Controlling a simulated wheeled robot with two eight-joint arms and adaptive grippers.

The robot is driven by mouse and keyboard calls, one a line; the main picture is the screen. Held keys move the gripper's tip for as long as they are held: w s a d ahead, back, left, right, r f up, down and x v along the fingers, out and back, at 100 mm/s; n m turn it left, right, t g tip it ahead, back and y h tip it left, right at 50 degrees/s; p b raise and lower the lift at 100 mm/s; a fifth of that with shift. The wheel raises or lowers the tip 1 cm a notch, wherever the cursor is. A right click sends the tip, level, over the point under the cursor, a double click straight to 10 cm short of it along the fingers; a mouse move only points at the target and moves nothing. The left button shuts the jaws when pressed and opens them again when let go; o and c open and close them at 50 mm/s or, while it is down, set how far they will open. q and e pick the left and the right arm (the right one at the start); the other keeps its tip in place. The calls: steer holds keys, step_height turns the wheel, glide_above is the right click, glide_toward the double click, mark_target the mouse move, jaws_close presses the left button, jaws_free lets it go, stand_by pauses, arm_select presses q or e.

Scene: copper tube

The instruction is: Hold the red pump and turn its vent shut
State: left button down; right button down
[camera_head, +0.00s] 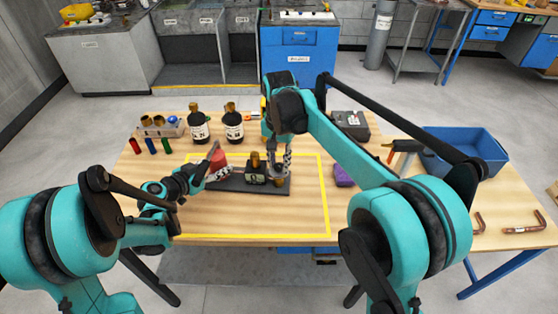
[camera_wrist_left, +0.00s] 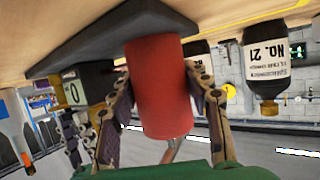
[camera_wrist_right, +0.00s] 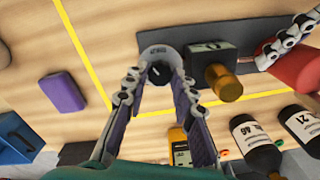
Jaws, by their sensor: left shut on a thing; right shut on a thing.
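The red pump (camera_head: 217,159) stands at the left end of a dark base plate (camera_head: 243,184) on the table. My left gripper (camera_head: 217,172) is shut on its red body; the left wrist view shows the red cylinder (camera_wrist_left: 160,85) between both fingers. The vent (camera_wrist_right: 160,70), a round dark knob in a grey ring, sits at the plate's other end. My right gripper (camera_wrist_right: 160,78) reaches down from above and is shut on it, a finger on each side. In the head view this gripper (camera_head: 279,170) partly hides the vent.
A black block with a brass top (camera_head: 255,168) sits between them on the plate. Two dark labelled bottles (camera_head: 199,126) (camera_head: 233,124) stand behind. A purple block (camera_head: 343,176) lies to the right, and a blue bin (camera_head: 467,145) stands further right. Yellow tape (camera_head: 327,205) borders the area.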

mark_target(279, 165)
steer(key=c, duration=1.2)
jaws_free()
step_height(279, 165, up, 12)
